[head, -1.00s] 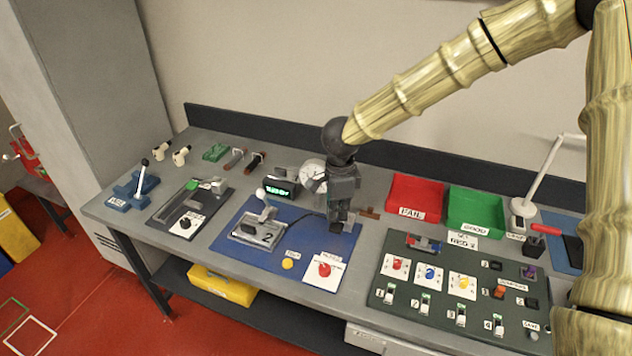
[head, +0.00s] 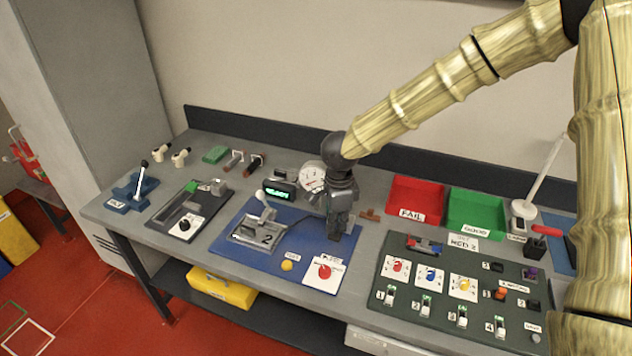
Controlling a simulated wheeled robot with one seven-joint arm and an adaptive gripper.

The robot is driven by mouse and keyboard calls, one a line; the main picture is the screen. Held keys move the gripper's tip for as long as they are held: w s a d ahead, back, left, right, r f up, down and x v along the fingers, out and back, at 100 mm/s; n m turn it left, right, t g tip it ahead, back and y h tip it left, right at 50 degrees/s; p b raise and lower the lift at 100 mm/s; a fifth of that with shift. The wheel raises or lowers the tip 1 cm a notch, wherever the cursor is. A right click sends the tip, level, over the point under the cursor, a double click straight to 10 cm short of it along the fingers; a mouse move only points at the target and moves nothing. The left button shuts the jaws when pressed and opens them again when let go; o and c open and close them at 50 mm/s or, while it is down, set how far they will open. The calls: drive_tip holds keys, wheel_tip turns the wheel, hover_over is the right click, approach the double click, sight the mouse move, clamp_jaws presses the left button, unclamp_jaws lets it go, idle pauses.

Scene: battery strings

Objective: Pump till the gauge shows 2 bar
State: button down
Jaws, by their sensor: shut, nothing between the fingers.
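My gripper (head: 335,235) is shut and empty, pointing down over the right part of the blue mat (head: 226,244). A grey device marked 2 (head: 262,238) sits on the mat left of my gripper, with a lever (head: 264,207) that has a pale knob and leans up and back. I cannot tell for sure that it is the pump. The white round gauge (head: 309,176) stands behind the mat, partly hidden by my gripper. Its needle and numbers are too small to read. A red knob (head: 325,271) on a white card and a yellow button (head: 287,266) are at the mat's front.
A green-lit display (head: 279,191) stands left of the gauge. Red (head: 412,195) and green (head: 475,209) trays are at the back right. A dark switch panel (head: 395,312) lies right of the mat. A blue base with an upright lever (head: 140,184) is far left.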

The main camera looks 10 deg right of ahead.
sight(335, 234)
drive_tip(key=shift+s+a+f+b, duration=0.15)
drive_tip(key=shift+f+b, duration=0.35)
drive_tip(key=shift+f, duration=1.5)
drive_tip(key=shift+r, duration=0.1)
drive_tip(key=r+p, duration=0.6)
drive_tip(key=p, duration=0.1)
drive_tip(key=w+r+p, duration=0.1)
drive_tip(key=r+p, duration=0.2)
drive_tip(key=r, duration=0.1)
drive_tip(key=shift+d+p, duration=0.3)
drive_tip(key=shift+d, duration=0.05)
drive_tip(key=shift+f, duration=0.1)
drive_tip(key=shift+f, duration=0.15)
drive_tip(key=shift+s+a+f+b, duration=0.15)
drive_tip(key=shift+f+b, duration=0.4)
drive_tip(key=shift+f, duration=1.1)
drive_tip(key=shift+s+a+f+b, duration=0.15)
drive_tip(key=shift+f+b, duration=0.45)
drive_tip(key=shift+f, duration=1)
drive_tip(key=shift+s+f+b, duration=0.25)
drive_tip(key=shift+f+b, duration=0.3)
drive_tip(key=shift+f, duration=1.1)
drive_tip(key=shift+r, duration=0.1)
